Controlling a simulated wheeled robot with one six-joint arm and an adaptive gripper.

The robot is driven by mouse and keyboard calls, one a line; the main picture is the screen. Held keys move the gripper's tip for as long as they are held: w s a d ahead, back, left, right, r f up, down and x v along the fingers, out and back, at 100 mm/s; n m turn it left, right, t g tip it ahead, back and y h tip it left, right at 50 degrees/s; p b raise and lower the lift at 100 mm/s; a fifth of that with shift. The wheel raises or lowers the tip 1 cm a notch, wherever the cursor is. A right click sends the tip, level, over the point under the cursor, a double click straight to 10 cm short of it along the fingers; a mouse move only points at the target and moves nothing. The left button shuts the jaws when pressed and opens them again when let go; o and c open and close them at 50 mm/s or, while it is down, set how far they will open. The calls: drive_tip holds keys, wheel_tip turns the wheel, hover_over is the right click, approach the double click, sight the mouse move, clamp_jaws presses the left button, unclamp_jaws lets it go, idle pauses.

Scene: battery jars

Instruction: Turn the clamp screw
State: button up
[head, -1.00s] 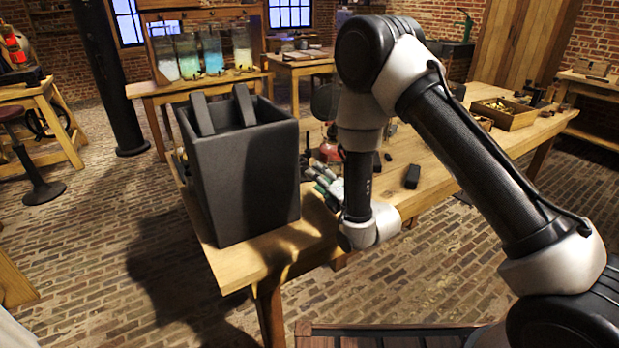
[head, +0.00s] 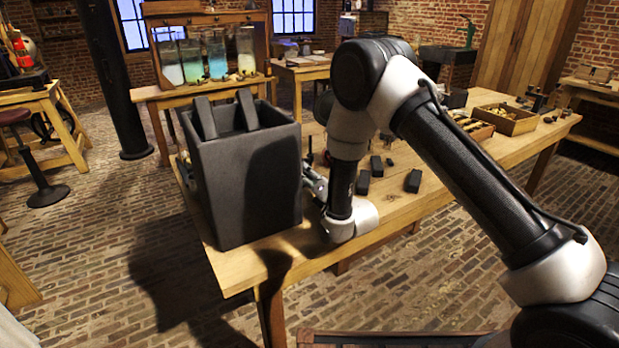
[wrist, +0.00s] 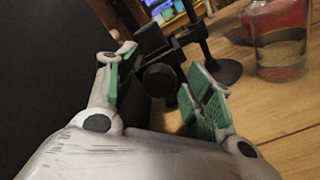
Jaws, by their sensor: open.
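The clamp screw shows in the wrist view as a dark round knob (wrist: 160,79) on a black clamp (wrist: 152,38). The clamp is beside a black stand with a round base (wrist: 222,71). My gripper (wrist: 158,66) is open, its green-padded fingers on either side of the knob, with no clear contact visible. In the head view my gripper (head: 315,186) is low over the bench, just right of the large black jar (head: 248,190). The jar and my arm hide most of the clamp there.
In the wrist view a glass vessel with red upper part (wrist: 281,40) stands close on the right, and a dark wall fills the left. In the head view dark blocks (head: 413,181) lie on the wooden bench (head: 440,180), with a parts box (head: 505,120) farther right.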

drive_tip(key=c, duration=1)
drive_tip(key=shift+c, duration=0.2)
